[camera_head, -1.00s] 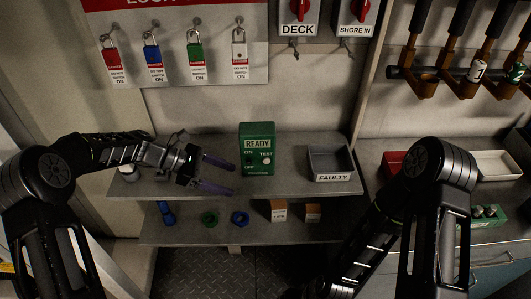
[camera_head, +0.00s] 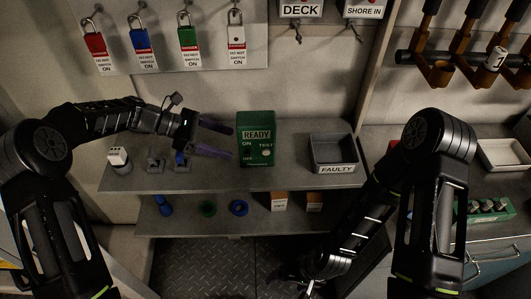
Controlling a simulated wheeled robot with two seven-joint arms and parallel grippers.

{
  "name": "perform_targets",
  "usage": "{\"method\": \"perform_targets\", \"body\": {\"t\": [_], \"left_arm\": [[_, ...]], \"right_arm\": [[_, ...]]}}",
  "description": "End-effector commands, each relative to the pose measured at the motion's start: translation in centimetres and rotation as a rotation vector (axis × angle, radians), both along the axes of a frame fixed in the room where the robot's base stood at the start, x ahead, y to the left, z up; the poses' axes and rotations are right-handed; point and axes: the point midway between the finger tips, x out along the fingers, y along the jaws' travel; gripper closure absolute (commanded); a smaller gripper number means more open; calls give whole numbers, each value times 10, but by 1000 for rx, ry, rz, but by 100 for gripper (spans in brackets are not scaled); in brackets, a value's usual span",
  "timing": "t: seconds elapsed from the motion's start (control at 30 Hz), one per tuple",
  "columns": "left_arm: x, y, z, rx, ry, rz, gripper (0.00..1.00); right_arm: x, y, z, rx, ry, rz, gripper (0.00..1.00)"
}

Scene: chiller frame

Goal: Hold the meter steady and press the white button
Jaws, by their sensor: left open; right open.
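The green meter (camera_head: 256,139) stands upright on the upper grey shelf, its face marked READY, ON, OFF and TEST. Its white button (camera_head: 266,152) sits under the word TEST at the right of the face. My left gripper (camera_head: 231,142) is open with its purple fingers pointing right, at the meter's left side. The fingertips are close to the meter; I cannot tell whether they touch it. My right gripper (camera_head: 305,286) is low at the bottom edge, partly cut off, well below and away from the meter.
A grey FAULTY bin (camera_head: 333,154) stands right of the meter. Several small items stand left on the upper shelf (camera_head: 200,178). The lower shelf (camera_head: 180,224) holds rings and small boxes. Padlocks (camera_head: 188,40) hang above. My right forearm crosses the shelves' right end.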

Motion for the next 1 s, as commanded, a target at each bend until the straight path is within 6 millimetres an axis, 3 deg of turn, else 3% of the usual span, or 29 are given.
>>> {"method": "perform_targets", "body": {"t": [0.6, 1.0], "left_arm": [[-1, -70, -40, 0, 1, -2, 31], [0, -83, -45, 1, 0, 0, 31]], "right_arm": [[3, 2, -29, 7, -11, 3, 20], [4, 1, -32, 7, -11, 3, 20]]}}
